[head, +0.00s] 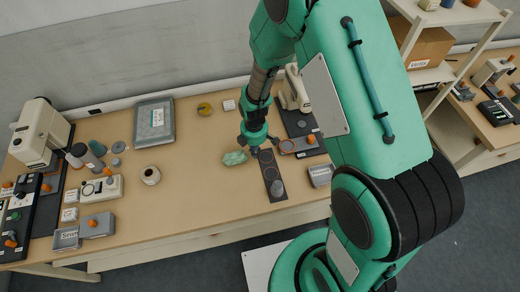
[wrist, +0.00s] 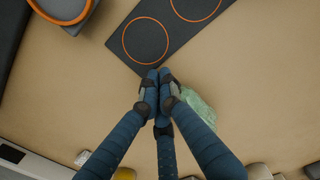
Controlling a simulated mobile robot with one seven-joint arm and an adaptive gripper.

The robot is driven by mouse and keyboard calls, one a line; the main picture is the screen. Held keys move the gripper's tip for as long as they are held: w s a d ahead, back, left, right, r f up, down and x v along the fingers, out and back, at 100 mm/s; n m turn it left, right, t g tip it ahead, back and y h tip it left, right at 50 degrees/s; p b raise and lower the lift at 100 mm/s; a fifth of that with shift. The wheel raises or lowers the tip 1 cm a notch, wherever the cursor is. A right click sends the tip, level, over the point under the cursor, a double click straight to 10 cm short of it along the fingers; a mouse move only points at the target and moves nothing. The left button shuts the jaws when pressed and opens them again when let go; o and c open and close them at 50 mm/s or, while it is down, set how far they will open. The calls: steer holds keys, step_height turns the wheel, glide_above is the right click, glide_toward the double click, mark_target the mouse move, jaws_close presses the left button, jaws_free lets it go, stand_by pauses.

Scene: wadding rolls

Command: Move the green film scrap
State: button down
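The green film scrap (head: 235,158) is a pale, crumpled sheet on the wooden table, just left of the dark strip in the head view. My gripper (head: 255,152) points down beside it, near the strip's top end. In the wrist view my gripper's (wrist: 157,84) fingertips are together with nothing visible between them. The scrap (wrist: 201,108) shows to the right of the fingertips there, partly hidden behind the right finger. I cannot tell whether the finger touches it.
The dark strip (head: 266,166) bears ring outlines, orange in the wrist view (wrist: 174,42), and a grey piece (head: 277,188). A roll (head: 150,175), a yellow disc (head: 205,109) and a grey tray (head: 154,123) stand left. A device (head: 296,88) stands behind my gripper. The table's middle front is clear.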

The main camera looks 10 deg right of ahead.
mark_target(207, 167)
steer(key=shift+a, duration=0.75)
steer(key=a+p, duration=0.1)
steer(key=a, duration=1.9)
steer(key=shift+a, duration=0.25)
steer(key=shift+d, duration=0.15)
steer(key=shift+d, duration=0.45)
steer(key=d, duration=0.3)
steer(key=shift+d, duration=0.1)
step_height(207, 167, up, 10)
steer(key=p, duration=0.1)
steer(key=shift+p, duration=0.35)
